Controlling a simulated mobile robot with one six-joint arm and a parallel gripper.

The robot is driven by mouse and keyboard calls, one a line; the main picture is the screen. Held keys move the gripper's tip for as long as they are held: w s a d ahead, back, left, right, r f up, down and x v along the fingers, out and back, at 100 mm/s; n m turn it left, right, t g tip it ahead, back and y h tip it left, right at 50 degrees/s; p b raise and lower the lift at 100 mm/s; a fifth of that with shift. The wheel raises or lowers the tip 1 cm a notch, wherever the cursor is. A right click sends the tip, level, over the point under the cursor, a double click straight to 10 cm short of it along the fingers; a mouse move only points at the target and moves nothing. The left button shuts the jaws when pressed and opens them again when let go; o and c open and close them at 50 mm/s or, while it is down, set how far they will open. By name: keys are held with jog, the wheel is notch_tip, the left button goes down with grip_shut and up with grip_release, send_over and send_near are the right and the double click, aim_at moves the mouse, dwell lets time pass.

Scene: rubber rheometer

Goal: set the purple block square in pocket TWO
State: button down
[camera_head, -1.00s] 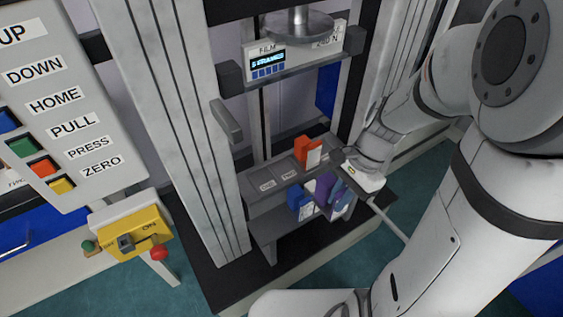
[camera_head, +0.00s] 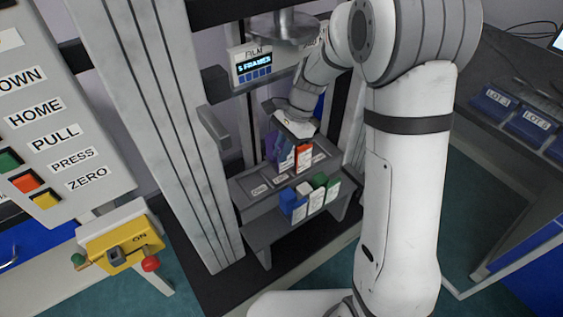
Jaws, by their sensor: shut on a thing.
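My gripper (camera_head: 282,150) points down over the back of the grey pocket tray (camera_head: 242,196), below the film display. It is shut on the purple block (camera_head: 271,146), which is partly hidden by a bluish finger. The block is held upright, behind and left of the orange block (camera_head: 303,158), which stands in the tray with a white label facing front. I cannot tell whether the purple block touches the tray. Small labels mark the pockets; they are too small to read surely, so I cannot tell which is TWO. The front left pockets look empty.
A lower front rack holds a blue block (camera_head: 288,205), a white-faced block and a green block (camera_head: 332,187). A grey column (camera_head: 170,120) stands left.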

aim_at(277, 170)
jog(key=shift+w+a+f+b, duration=0.1)
jog(key=shift+w+f+b, duration=0.05)
jog(key=shift+f, duration=0.85)
jog(key=shift+w+a+f+b, duration=0.1)
jog(key=shift+f, duration=0.85)
jog(key=shift+w+a+f+b, duration=0.1)
jog(key=shift+w+f+b, duration=0.05)
jog(key=shift+f, duration=0.85)
jog(key=shift+f, duration=0.15)
jog(key=c, duration=1.5)
grip_release()
jog(key=shift+o, duration=0.2)
jog(key=shift+d+r, duration=0.15)
jog(key=shift+r, duration=0.25)
jog(key=w+d, duration=0.2)
jog(key=d, duration=0.1)
jog(key=w+d, duration=0.2)
jog(key=d, duration=0.2)
jog(key=w+d, duration=0.3)
jog(key=shift+d+r+p, duration=0.15)
jog(key=shift+r+p, duration=0.15)
jog(key=shift+s, duration=0.1)
